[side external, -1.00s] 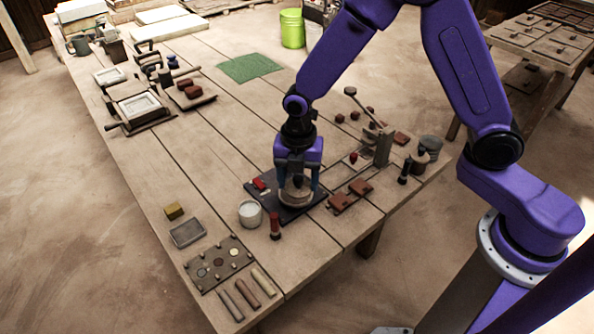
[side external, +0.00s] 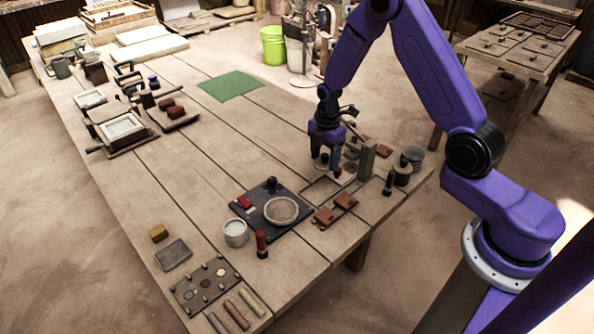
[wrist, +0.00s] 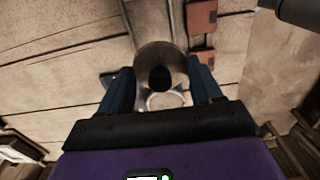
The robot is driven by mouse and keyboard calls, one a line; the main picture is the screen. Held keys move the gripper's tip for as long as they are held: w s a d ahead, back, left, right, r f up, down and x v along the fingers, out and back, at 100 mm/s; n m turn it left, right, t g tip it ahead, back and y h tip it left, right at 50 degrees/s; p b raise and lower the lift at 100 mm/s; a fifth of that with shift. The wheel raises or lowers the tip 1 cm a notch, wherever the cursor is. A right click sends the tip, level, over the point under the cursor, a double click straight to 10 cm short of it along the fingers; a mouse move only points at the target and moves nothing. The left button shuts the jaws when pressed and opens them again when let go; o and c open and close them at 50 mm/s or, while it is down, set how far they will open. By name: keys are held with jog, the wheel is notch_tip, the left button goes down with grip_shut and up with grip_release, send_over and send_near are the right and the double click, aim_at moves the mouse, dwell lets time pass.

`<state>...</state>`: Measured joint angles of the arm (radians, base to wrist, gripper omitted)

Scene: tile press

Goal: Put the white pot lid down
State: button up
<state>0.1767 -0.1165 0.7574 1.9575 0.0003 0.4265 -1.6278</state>
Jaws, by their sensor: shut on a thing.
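My gripper (side external: 324,158) is at the right part of the table, beside the wooden lever stand. In the wrist view its two blue fingers (wrist: 162,82) are shut on a round, pale greyish lid (wrist: 145,62) with a dark knob. In the side view the lid is small and mostly hidden by the fingers; I cannot tell whether it touches the table. A white pot (side external: 236,234) stands open-topped at the front, apart from my gripper.
A dark plate (side external: 250,216) bears a round tan disc (side external: 282,211) with a pale rim. Red-brown tiles (side external: 325,216) lie right of it. The lever stand (side external: 367,160) is close to my gripper's right. Clear boards lie around the green mat (side external: 230,86).

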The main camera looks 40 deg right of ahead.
jog(key=w+f, duration=0.4)
jog(key=w, duration=0.4)
send_over(297, 175)
notch_tip(297, 175, down, 5)
jog(key=shift+f, duration=1.7)
jog(key=shift+f, duration=0.15)
jog(key=o, duration=1)
notch_tip(297, 175, up, 12)
jog(key=shift+r, duration=0.25)
